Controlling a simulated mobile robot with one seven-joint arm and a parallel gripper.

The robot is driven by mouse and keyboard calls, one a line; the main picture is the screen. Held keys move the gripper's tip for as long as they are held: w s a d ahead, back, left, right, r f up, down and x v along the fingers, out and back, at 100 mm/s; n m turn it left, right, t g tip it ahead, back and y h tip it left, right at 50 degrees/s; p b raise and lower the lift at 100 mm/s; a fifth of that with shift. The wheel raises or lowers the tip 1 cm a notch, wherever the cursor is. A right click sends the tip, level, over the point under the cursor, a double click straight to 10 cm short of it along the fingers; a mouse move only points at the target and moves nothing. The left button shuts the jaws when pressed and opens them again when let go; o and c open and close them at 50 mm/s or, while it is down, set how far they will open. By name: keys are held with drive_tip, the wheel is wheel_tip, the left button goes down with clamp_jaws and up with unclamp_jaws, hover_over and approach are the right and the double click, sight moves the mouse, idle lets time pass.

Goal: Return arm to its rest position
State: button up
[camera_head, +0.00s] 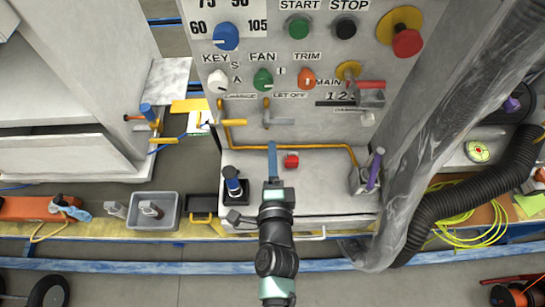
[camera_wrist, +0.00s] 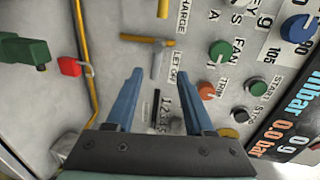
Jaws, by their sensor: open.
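My gripper (camera_wrist: 158,98) shows in the wrist view with two blue fingers spread apart and nothing between them. It faces the grey control panel, with the small 1 2 3 scale and the LET OFF lever (camera_wrist: 157,60) seen between and beyond the fingers. In the head view my gripper (camera_head: 272,160) reaches up from the bottom centre, in front of the lower box (camera_head: 325,212) of the station. A red padlock-like block (camera_head: 291,160) is just right of the fingers in that view and appears apart from them.
The panel carries a blue knob (camera_head: 226,37), a green START button (camera_head: 298,27) and a red emergency button (camera_head: 407,42). A thick grey pipe (camera_head: 415,150) and black hose (camera_head: 440,205) stand at right. A grey bin (camera_head: 153,222) sits at left. Yellow cable (camera_head: 470,215) lies at right.

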idle(0.6)
drive_tip(key=w+a+r+n+t+y, duration=0.1)
drive_tip(key=w+r+n+t, duration=0.3)
drive_tip(key=r, duration=1.2)
drive_tip(key=w+a+r+n+t+y, duration=0.15)
drive_tip(key=w+r+n, duration=0.35)
drive_tip(key=r, duration=1.2)
drive_tip(key=s+d+r+n+t+h, duration=0.1)
drive_tip(key=s+r+n+t, duration=0.3)
drive_tip(key=r, duration=0.6)
drive_tip(key=s+r+n+h, duration=0.1)
drive_tip(key=s+r+n, duration=0.1)
drive_tip(key=s+r, duration=0.6)
drive_tip(key=s+d+r+n+t+h, duration=0.1)
drive_tip(key=s+r+n+t, duration=0.2)
drive_tip(key=r, duration=0.8)
wheel_tip(320, 180, down, 60)
drive_tip(key=d+b, duration=0.1)
drive_tip(key=b, duration=5.8)
drive_tip(key=shift+s+d+g+b, duration=0.3)
drive_tip(key=shift+s+g+b, duration=0.05)
drive_tip(key=shift+g+b, duration=0.1)
drive_tip(key=shift+r+y, duration=0.25)
wheel_tip(320, 180, up, 52)
drive_tip(key=p, duration=5.2)
drive_tip(key=shift+p, duration=0.3)
